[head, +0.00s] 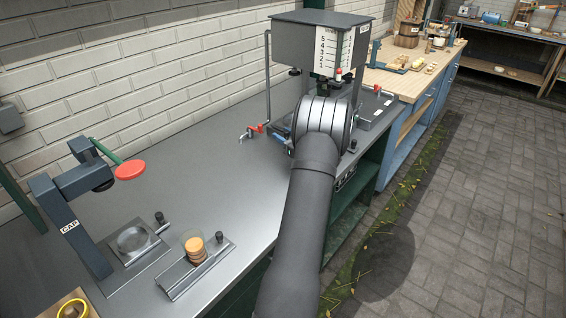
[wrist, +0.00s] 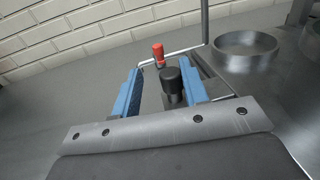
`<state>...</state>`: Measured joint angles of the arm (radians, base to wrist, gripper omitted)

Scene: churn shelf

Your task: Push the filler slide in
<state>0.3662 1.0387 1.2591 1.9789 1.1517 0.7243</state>
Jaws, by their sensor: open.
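The filler (head: 304,38) is a grey hopper with a numbered scale, standing on the counter behind my arm. In the wrist view, the black knob (wrist: 172,82) of the filler slide stands upright between my gripper's blue fingers. My gripper (wrist: 160,74) is open around the knob, nearer to it on the right; contact is unclear. A shallow metal ring (wrist: 248,48) lies beyond the right finger. In the head view my arm hides the gripper and most of the slide, so how far out it sits cannot be told.
A cap press (head: 72,225) with a red handle is at the left, near a small tray (head: 178,283) with stacked discs. Bare counter (head: 215,170) lies between them and the filler.

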